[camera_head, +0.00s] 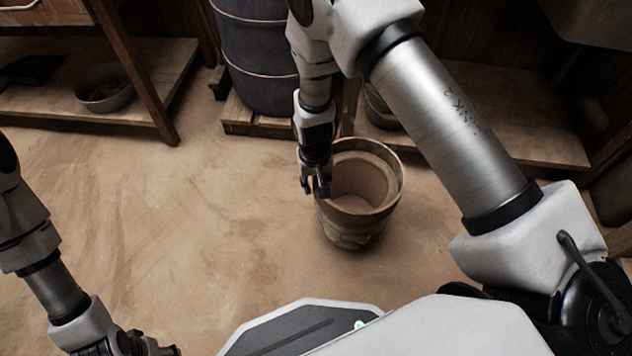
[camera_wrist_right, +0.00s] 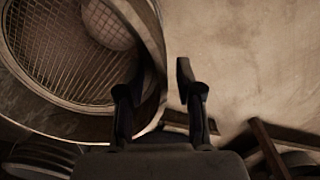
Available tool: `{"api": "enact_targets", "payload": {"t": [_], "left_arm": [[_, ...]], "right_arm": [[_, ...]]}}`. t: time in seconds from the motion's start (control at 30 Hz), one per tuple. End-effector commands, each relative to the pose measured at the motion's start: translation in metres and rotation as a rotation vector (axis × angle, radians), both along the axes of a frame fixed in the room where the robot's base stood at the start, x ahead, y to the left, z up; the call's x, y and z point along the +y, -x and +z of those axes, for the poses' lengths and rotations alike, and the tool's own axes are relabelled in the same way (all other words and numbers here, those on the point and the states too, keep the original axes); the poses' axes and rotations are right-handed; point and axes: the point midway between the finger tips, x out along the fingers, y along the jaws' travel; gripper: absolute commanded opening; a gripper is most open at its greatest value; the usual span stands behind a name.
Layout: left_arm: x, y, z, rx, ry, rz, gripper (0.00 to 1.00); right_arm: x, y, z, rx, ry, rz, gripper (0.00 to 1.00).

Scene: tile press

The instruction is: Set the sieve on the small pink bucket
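A round sieve with a deep rim (camera_head: 385,205) sits over the mouth of a bucket (camera_head: 350,238), whose lower part shows brownish beneath it. The bucket stands on the floor. In the right wrist view, the sieve's wire mesh (camera_wrist_right: 60,50) and curved rim (camera_wrist_right: 148,22) fill the upper left. My right gripper (camera_head: 317,184) is at the left side of the rim, pointing down. Its fingers (camera_wrist_right: 160,85) are apart, one on the inner side of the rim and one outside with a gap. My left gripper (camera_head: 140,346) is at the bottom left, partly cut off.
A dark blue barrel (camera_head: 262,60) stands on a wooden platform (camera_head: 255,122) behind. A low wooden shelf (camera_head: 40,105) with a bowl (camera_head: 104,88) is at the back left. Another dark pot (camera_head: 380,108) stands behind the bucket. The floor to the left is clear.

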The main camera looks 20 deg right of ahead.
Motion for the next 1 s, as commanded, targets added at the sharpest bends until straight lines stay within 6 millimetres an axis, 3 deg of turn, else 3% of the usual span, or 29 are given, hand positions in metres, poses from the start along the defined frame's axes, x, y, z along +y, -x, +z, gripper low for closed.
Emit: {"api": "enact_targets", "payload": {"t": [0.17,0.4,0.5,0.63,1.0], "left_arm": [[0.0,0.0,0.0,0.0,0.0,0.0,0.6],[0.0,0.0,0.0,0.0,0.0,0.0,0.6],[0.0,0.0,0.0,0.0,0.0,0.0,0.6],[0.0,0.0,0.0,0.0,0.0,0.0,0.6],[0.0,0.0,0.0,0.0,0.0,0.0,0.6]], "right_arm": [[0.001,-0.001,0.029,-0.005,0.001,0.001,0.36],[0.002,-0.002,0.09,-0.005,0.001,0.0,0.36],[0.002,-0.002,0.107,-0.003,0.0,0.0,0.36],[0.003,-0.001,0.117,-0.001,0.0,0.0,0.36],[0.003,-0.001,0.118,0.0,0.0,0.0,0.36]]}}
